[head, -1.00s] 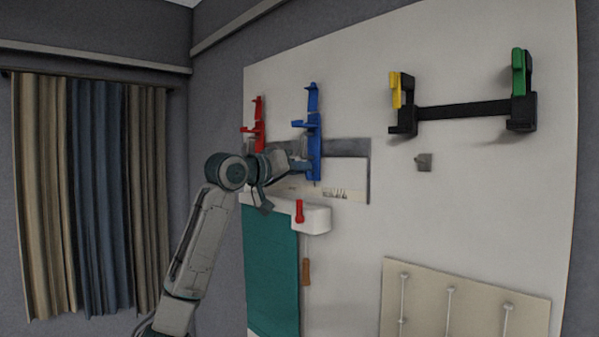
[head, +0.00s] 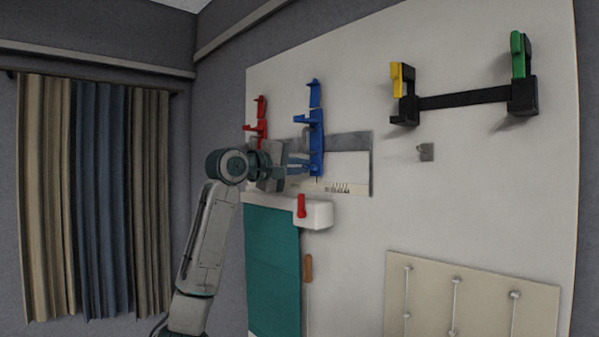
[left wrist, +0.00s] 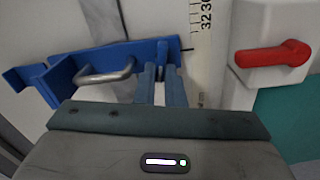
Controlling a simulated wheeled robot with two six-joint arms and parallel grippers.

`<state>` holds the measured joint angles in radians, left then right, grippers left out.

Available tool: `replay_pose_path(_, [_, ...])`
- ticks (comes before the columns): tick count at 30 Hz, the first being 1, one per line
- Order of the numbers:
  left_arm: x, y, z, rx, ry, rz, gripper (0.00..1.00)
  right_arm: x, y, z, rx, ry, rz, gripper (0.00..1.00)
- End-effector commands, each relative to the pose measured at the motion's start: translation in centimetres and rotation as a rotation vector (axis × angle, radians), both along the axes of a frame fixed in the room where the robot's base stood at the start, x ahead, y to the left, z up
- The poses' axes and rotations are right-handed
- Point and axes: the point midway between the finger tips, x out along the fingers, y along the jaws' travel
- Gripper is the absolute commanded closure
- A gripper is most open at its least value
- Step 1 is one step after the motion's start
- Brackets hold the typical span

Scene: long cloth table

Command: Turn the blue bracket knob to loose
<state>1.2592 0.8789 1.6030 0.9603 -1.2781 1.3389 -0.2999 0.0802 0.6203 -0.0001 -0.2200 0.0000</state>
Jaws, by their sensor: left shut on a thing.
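The blue bracket (head: 315,130) is mounted upright on the pale wall board. In the left wrist view the bracket (left wrist: 95,62) lies across the upper left, with a grey metal loop (left wrist: 105,73) beside it. My left gripper (head: 306,166) is at the bracket's lower end. In the left wrist view its two blue-grey fingers (left wrist: 161,82) are close together on the small blue knob (left wrist: 161,50) at the bracket's end. The fingers hide most of the knob, so its turn angle cannot be read. My right gripper is not in view.
A red bracket (head: 261,122) hangs left of the blue one. Below is a white box (head: 319,214) with a red lever (head: 301,206) above a teal cloth (head: 272,265). A black bar (head: 465,98) with yellow and green levers is at upper right.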

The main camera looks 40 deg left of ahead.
Motion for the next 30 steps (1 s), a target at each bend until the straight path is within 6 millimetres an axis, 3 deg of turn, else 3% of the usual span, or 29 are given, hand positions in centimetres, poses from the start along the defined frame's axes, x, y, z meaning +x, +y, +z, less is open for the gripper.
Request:
replay_pose_path(12, [0.0, 0.0, -0.3, -0.200, 0.017, 0.001, 1.00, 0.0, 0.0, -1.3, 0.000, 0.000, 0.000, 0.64])
replay_pose_path(29, [0.0, 0.0, -0.3, -0.232, 0.021, 0.000, 1.00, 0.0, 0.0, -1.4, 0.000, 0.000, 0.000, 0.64])
replay_pose_path(30, [0.0, 0.0, -0.3, -0.232, 0.021, 0.000, 0.89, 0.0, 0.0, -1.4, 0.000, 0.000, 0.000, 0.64])
